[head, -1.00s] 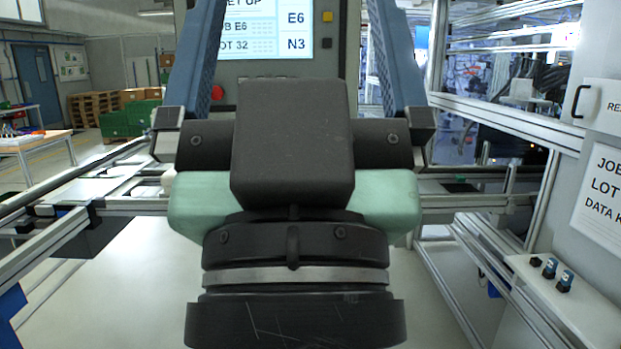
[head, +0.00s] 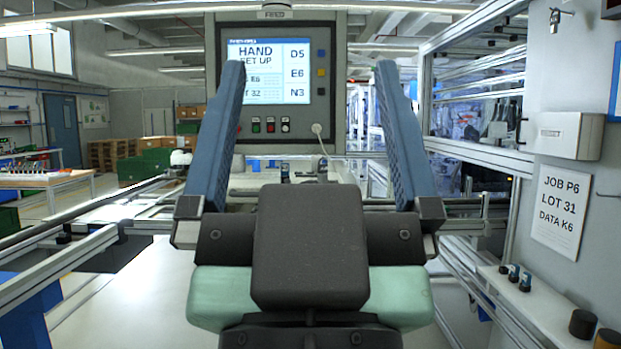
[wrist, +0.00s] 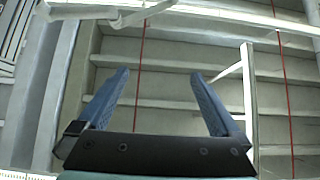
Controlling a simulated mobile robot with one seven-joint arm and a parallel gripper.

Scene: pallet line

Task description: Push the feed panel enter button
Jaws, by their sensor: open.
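The feed panel (head: 225,35) is a grey unit at the back centre, with FEED on a plate at its top. Its lit screen (head: 262,68) reads HAND SET UP, with D5, E6 and N3 at the right. A blue, a yellow and a dark square button (head: 320,72) stand right of the screen. Small round buttons (head: 270,125) sit below it. I cannot read which one is enter. My gripper (head: 309,68) is open and empty, its blue fingers wide apart in front of the panel; the left finger covers part of it. The fingers also show in the wrist view (wrist: 160,74).
Metal conveyor rails (head: 95,245) run along the left. At the right, a wall carries a card (head: 560,210) reading JOB P6, LOT 31, DATA K6, above a ledge (head: 540,300) with small knobs. The wrist view shows grey slats (wrist: 170,50) and thin red lines.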

